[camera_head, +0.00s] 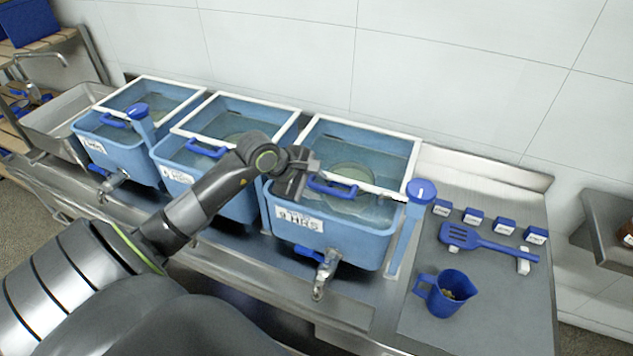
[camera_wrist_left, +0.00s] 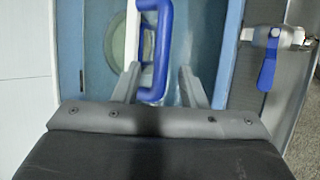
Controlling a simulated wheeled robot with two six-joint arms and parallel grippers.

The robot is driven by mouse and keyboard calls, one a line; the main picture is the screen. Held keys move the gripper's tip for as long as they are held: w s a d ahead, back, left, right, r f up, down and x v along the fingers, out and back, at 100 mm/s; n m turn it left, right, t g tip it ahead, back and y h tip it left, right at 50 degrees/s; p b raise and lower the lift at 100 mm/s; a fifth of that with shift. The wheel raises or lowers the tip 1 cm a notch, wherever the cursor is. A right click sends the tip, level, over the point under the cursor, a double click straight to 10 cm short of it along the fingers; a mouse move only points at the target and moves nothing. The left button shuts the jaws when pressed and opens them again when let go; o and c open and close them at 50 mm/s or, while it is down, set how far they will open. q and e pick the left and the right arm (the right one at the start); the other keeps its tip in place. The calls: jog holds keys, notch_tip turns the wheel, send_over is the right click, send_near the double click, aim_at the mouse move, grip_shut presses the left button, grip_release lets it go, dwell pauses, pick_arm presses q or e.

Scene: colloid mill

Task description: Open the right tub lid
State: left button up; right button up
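The right tub (camera_head: 330,232) is blue, with a white label on its front. Its clear lid with a white frame (camera_head: 365,125) lies over the top. A blue handle (camera_head: 333,188) sits at the lid's front edge; it also shows in the left wrist view (camera_wrist_left: 167,48). My left gripper (camera_head: 299,180) is just left of this handle, above the tub's front rim. In the left wrist view its fingers (camera_wrist_left: 160,88) are apart, with the handle's near end between or just beyond them. I cannot tell whether they touch it. My right gripper is not in view.
Two similar lidded tubs (camera_head: 215,190) (camera_head: 125,150) stand to the left. A metal tap (camera_head: 323,275) sticks out below the right tub. A blue-capped post (camera_head: 420,192) stands at its right. A blue jug (camera_head: 446,293) and blue slotted spatula (camera_head: 485,240) are on the right counter.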

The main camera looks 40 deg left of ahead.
pick_arm(q)
jog(key=shift+w+d+f, duration=0.15)
jog(key=shift+w+f, duration=0.1)
jog(key=shift+f, duration=0.05)
grip_shut()
dwell(0.3)
